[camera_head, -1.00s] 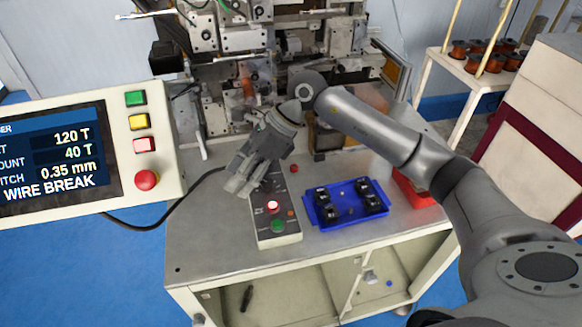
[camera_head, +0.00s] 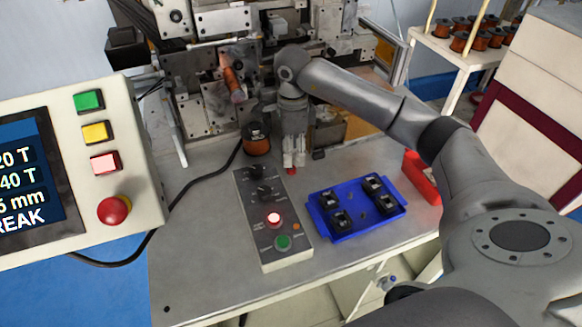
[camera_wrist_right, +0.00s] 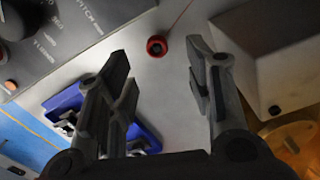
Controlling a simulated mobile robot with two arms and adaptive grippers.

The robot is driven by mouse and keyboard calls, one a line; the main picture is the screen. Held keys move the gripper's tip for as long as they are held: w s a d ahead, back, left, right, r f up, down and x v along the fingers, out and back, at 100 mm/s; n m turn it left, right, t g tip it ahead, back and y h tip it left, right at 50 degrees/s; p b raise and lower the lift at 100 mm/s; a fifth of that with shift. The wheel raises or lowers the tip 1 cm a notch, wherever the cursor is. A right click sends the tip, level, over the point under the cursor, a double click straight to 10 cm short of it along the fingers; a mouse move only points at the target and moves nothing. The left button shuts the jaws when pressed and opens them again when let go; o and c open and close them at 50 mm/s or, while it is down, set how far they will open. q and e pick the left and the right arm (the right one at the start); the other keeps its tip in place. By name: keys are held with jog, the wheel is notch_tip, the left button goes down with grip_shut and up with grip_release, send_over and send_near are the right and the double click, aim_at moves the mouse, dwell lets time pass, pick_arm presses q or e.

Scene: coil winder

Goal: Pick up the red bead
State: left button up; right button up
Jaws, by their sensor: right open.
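The red bead (camera_head: 291,170) sits on the grey bench top, between the control box and the blue tray. In the right wrist view the bead (camera_wrist_right: 157,46) is a small red ring with a dark hole, beyond the fingertips and in the gap between them. My right gripper (camera_head: 293,162) points down over the bead, with its fingers partly covering it in the head view. In the right wrist view its two fingers (camera_wrist_right: 158,65) are spread, with nothing between them. I cannot tell the exact height above the bead. My left gripper is not in view.
The control box (camera_head: 262,205) stands left of the bead. The blue tray (camera_head: 345,233) with several black parts is to the right, and a red bin (camera_head: 422,180) lies beyond it. A copper spool (camera_head: 256,140) and the winder stand behind. The display panel (camera_head: 125,160) fills the left.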

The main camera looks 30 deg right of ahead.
jog(key=f, duration=0.1)
jog(key=f+p, duration=0.2)
jog(key=f, duration=0.1)
jog(key=shift+s+a, duration=0.15)
jog(key=shift+a, duration=0.1)
jog(key=shift+f, duration=0.55)
jog(key=c, duration=0.5)
jog(key=shift+c, duration=1.3)
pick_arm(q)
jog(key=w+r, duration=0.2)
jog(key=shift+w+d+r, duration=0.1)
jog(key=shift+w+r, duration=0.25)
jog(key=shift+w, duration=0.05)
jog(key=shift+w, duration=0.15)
pick_arm(e)
jog(key=shift+c, duration=0.2)
